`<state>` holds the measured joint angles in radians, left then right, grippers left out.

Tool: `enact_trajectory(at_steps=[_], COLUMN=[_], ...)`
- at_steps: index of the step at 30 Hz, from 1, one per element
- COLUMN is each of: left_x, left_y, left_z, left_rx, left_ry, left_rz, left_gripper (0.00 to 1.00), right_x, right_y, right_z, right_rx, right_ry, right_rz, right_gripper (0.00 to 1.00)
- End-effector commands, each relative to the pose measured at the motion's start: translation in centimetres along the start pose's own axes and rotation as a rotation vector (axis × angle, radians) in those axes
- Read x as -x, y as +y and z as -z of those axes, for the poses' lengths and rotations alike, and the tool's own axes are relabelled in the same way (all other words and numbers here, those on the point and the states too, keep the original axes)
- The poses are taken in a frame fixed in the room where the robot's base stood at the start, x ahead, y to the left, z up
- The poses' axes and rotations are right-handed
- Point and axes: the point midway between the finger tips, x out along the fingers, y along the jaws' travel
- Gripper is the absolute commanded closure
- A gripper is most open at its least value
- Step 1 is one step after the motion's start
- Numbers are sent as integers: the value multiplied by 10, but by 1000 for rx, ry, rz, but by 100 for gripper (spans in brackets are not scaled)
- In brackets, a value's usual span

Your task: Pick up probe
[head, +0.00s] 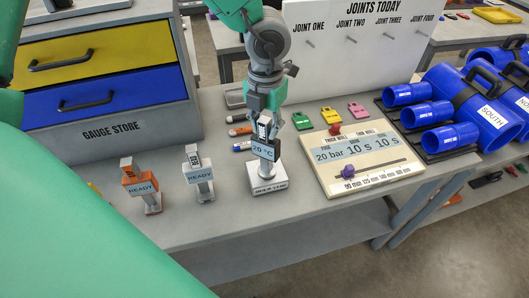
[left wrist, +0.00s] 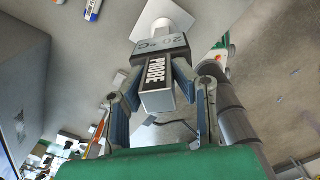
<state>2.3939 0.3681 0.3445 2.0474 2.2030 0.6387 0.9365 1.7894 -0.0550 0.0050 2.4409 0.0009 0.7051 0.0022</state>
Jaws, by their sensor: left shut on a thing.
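The probe (head: 266,149) is a dark grey tool with a "20 °C" display, upright above a small white labelled base (head: 266,180). Its stem reaches down to the base; I cannot tell whether it is lifted at all. My left gripper (head: 264,112) comes down from above and is shut on the probe's upper part. In the left wrist view, the probe (left wrist: 160,75) shows the word "PROBE" and sits between both fingers, with the white base beyond it. My right gripper is not in view.
An orange tool (head: 140,183) and a grey tool (head: 198,175), both reading "READY", stand to the left. A settings board (head: 373,183) with sliders lies close on the right. Blue pipes (head: 460,110) lie farther right. The gauge store (head: 110,75) stands behind left. The front bench strip is clear.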

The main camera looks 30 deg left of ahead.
Motion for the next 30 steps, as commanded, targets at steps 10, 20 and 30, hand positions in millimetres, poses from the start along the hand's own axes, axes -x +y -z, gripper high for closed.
enact_trajectory(at_steps=[10, 20, 30], left_x=[31, 90, 101], left_y=[3, 3, 1], left_z=[-1, -1, 0], left_rx=[4, 1, 1], left_ry=[-5, -3, 0], left_rz=[8, 5, 1], left_gripper=[100, 100, 100], right_x=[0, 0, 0], right_y=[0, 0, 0], right_z=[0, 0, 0], right_rx=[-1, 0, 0], right_ry=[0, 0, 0], right_rz=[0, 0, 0], right_gripper=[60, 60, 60])
